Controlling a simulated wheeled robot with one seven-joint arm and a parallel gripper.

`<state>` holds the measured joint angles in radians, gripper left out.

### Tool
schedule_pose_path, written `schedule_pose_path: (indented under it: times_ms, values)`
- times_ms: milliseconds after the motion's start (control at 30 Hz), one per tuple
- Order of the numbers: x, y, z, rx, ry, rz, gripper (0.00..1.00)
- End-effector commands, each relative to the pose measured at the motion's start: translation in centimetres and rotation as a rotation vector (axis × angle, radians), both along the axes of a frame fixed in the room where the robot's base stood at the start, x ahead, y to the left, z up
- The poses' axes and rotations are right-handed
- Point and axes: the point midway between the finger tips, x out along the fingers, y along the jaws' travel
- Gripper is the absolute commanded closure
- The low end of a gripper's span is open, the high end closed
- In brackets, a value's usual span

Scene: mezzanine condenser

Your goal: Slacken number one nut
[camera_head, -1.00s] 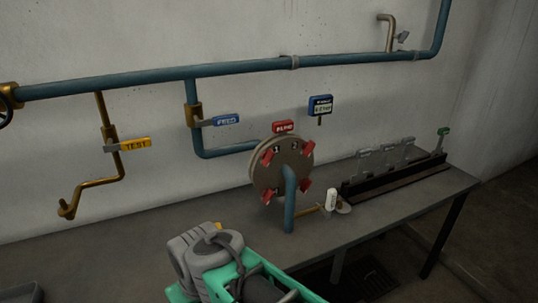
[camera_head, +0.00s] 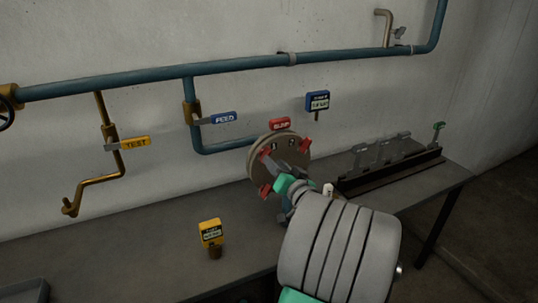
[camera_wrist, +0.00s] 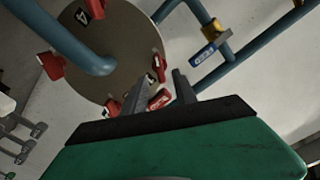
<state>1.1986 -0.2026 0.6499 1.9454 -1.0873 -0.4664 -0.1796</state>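The round brown flange plate (camera_head: 283,172) hangs in the middle of the head view, with red nuts around its rim. The number one nut (camera_head: 266,151) is at its upper left; a dark numeral is beside it, too small to read surely. In the wrist view I take the red nut at the plate's right edge (camera_wrist: 157,66) to be number one. My gripper (camera_wrist: 161,87) is open, its two dark fingers reaching toward that nut; contact cannot be told. In the head view my wrist covers the lower right of the plate and the fingers are unclear.
A red sign (camera_head: 279,124) stands just above the plate and shows beyond my fingers in the wrist view (camera_wrist: 160,99). A blue pipe (camera_head: 212,152) with the FEED valve (camera_head: 223,118) runs left of it. A yellow sign (camera_head: 210,233) and a rack (camera_head: 391,167) stand on the bench.

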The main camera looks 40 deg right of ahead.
Motion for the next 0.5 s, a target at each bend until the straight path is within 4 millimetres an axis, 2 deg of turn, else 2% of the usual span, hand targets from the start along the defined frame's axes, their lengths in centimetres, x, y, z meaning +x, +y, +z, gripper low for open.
schedule_pose_path:
  times_ms: [100,200,500]
  values:
    - [2.4,-0.5,0.3,-0.001,0.001,0.005,0.66]
    - [3.7,-1.0,0.2,-0.001,0.002,0.003,0.66]
    - [4.4,-1.2,0.0,-0.002,0.002,0.0,0.66]
